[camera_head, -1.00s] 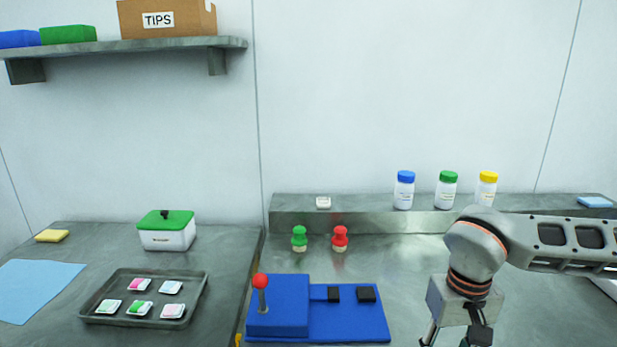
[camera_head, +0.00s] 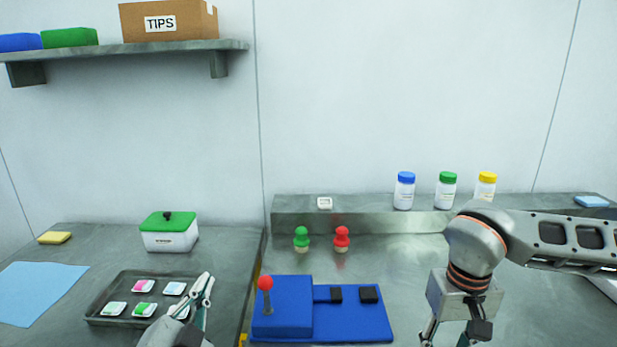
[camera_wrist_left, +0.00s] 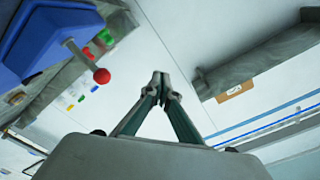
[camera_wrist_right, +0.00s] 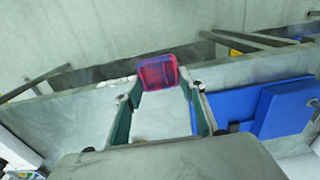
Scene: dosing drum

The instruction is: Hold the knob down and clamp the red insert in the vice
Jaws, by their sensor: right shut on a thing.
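The blue vice (camera_head: 283,320) stands at the front middle of the bench, with two black jaws (camera_head: 336,295) (camera_head: 369,294) apart on its bed. Its red ball knob (camera_head: 265,283) stands up on a grey lever at the left; it also shows in the left wrist view (camera_wrist_left: 102,76). My left gripper (camera_head: 207,282) is left of the knob, fingertips together and empty, near the tray. My right gripper (camera_wrist_right: 160,84) is shut on the red insert (camera_wrist_right: 157,70), a translucent pink-red block at its fingertips. In the head view its fingers are cut off at the bottom edge, right of the vice.
A dark tray (camera_head: 101,293) with several small packets lies left of the vice. A green-lidded box (camera_head: 169,237) stands behind it. A green peg (camera_head: 301,240) and a red peg (camera_head: 341,240) stand behind the vice. Several bottles (camera_head: 405,191) stand on the rear ledge.

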